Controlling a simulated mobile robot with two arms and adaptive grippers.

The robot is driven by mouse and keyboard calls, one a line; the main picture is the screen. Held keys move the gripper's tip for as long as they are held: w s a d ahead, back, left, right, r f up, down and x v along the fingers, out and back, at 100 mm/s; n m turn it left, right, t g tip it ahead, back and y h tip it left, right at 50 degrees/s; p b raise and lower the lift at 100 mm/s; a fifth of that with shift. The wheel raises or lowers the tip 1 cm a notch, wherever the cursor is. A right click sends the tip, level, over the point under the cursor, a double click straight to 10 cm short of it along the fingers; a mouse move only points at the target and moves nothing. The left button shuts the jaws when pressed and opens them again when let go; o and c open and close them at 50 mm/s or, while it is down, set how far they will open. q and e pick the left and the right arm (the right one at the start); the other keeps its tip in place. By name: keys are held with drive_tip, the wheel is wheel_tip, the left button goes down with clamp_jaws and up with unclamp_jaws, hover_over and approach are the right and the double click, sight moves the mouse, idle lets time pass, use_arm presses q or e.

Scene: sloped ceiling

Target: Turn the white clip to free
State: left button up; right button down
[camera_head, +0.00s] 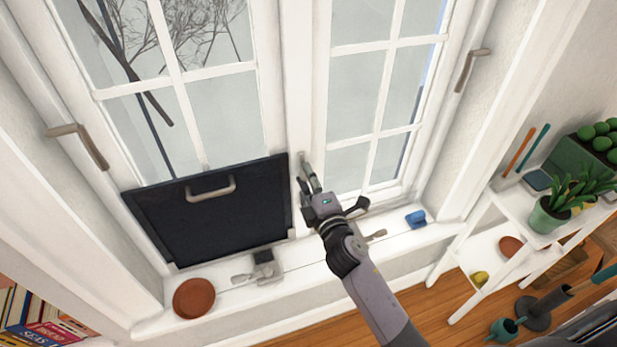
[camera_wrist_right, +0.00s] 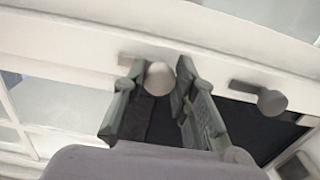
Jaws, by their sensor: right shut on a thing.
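My right gripper (camera_head: 308,176) is at the white post between the two windows, beside the upper right corner of a black panel (camera_head: 222,222) with a pale handle. In the right wrist view, the fingers of the right gripper (camera_wrist_right: 160,70) are shut on the white clip (camera_wrist_right: 158,80), seen as a pale round-ended knob on a short bar. In the head view the fingers mostly hide this clip. A second similar knob (camera_wrist_right: 270,102) stands to its right in the wrist view, at the dark panel's edge. My left gripper is not in view.
The sill (camera_head: 330,268) below holds a brown round dish (camera_head: 194,298), a grey latch-like fitting (camera_head: 262,270) and a blue object (camera_head: 416,218). Window handles (camera_head: 78,145) (camera_head: 470,68) stick out at both sides. A white shelf (camera_head: 505,212) with plants stands at right.

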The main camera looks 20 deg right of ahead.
idle(0.3)
drive_tip(key=c, duration=1.3)
unclamp_jaws()
drive_tip(key=shift+s, duration=0.1)
drive_tip(key=s, duration=1.2)
drive_tip(key=shift+d, duration=0.2)
drive_tip(key=shift+w, duration=0.1)
